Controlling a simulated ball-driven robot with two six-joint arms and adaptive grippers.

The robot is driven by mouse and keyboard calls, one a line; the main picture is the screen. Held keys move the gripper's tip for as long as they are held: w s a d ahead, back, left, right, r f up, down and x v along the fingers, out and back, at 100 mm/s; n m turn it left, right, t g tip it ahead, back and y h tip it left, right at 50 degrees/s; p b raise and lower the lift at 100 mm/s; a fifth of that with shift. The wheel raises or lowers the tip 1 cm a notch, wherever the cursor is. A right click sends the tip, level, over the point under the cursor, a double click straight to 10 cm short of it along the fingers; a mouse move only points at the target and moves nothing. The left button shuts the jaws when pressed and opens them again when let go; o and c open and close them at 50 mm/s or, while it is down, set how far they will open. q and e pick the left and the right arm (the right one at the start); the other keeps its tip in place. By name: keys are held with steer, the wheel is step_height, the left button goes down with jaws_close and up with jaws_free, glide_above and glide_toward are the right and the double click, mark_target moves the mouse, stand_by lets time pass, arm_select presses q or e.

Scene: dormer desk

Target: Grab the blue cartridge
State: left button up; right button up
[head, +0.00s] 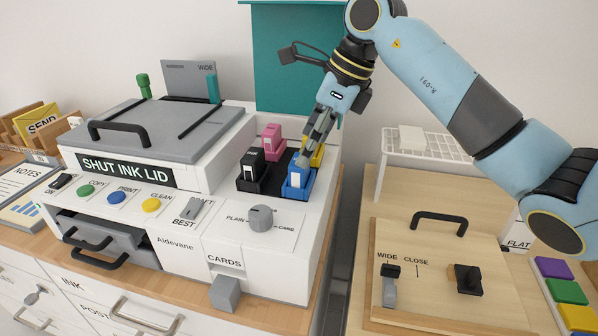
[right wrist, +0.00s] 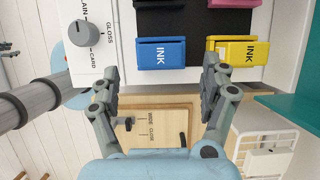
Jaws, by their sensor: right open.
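The blue cartridge (head: 296,177) sits in a blue holder at the front right of the dark ink bay (head: 246,185) on the printer. In the right wrist view the blue cartridge (right wrist: 161,54), marked INK, lies just beyond and between my open fingertips. My right gripper (head: 312,148) comes down from above right, its fingers close to the blue cartridge and partly in front of the yellow one. It is open and empty in the right wrist view (right wrist: 161,76). I cannot tell whether a finger touches the cartridge. My left gripper is not in view.
The yellow cartridge (right wrist: 235,52) is close beside the blue one. Black (head: 252,162) and pink (head: 271,137) cartridges stand in the same bay. A knob (head: 262,217) is in front. The grey ink lid (head: 150,125) lies left, and a wooden panel (head: 440,255) lies right.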

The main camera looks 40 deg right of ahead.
mark_target(299, 174)
steer(key=shift+w+a+f, duration=0.1)
steer(key=shift+f, duration=0.25)
steer(key=x, duration=0.4)
steer(key=shift+w+a+f, duration=0.1)
steer(key=shift+w+f, duration=0.05)
steer(key=shift+f, duration=0.15)
steer(key=c, duration=0.7)
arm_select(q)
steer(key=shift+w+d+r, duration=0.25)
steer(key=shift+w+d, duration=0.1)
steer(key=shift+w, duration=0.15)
arm_select(e)
steer(key=c, duration=0.5)
